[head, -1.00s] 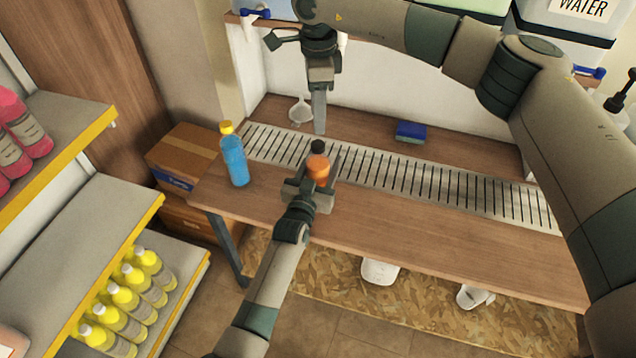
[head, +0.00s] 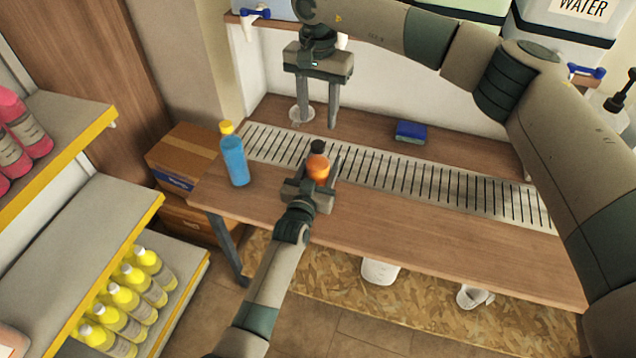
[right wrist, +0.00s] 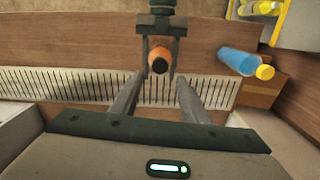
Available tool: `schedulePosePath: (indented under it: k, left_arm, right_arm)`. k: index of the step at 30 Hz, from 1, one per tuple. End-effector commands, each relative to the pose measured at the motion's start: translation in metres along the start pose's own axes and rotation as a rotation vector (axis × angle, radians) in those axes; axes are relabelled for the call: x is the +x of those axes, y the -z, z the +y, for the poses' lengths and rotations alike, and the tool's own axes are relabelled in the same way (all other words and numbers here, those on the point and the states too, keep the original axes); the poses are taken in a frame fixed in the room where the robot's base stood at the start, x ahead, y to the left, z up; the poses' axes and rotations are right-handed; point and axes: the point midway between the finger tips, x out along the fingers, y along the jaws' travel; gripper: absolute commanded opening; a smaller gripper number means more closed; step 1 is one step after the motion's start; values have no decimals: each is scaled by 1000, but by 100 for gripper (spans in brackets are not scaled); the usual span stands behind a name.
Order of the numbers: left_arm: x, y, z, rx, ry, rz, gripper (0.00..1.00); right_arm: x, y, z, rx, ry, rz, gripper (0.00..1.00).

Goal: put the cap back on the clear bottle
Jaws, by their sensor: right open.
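An orange bottle (head: 318,168) with a black top (head: 318,147) is upright above the front part of the table. It also shows from above in the right wrist view (right wrist: 160,65). I cannot tell whether the black top is a separate cap seated on it. My left gripper (head: 319,165) is around the orange bottle, its fingers against both sides. My right gripper (head: 318,124) is open and empty, above and behind the bottle, fingers pointing down. In the right wrist view, the bottle shows beyond and between its fingers (right wrist: 159,82).
A blue bottle (head: 235,160) with a yellow cap stands at the table's left end. A slotted metal strip (head: 400,173) runs along the table (head: 440,238). Shelves with several bottles (head: 120,300) are at left.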

Motion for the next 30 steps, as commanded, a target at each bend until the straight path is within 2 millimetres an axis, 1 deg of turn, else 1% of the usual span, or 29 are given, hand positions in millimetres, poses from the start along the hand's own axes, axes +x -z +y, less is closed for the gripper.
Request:
schedulePosePath:
  k: [3, 6, 20, 26, 30]
  left_arm:
    - [0, -1, 0, 0, 0, -2, 0]
    - [0, -1, 0, 0, 0, -2, 0]
    - [0, -1, 0, 0, 0, -2, 0]
    - [0, -1, 0, 0, 0, -2, 0]
    - [0, -1, 0, 0, 0, -2, 0]
  right_arm:
    - [0, 0, 0, -64, 0, 0, 42]
    - [0, 0, 0, -89, 0, 0, 42]
    - [3, 0, 0, -93, 0, -1, 42]
    - [18, -1, 0, -92, 0, -3, 42]
    - [34, -1, 0, -92, -1, -3, 42]
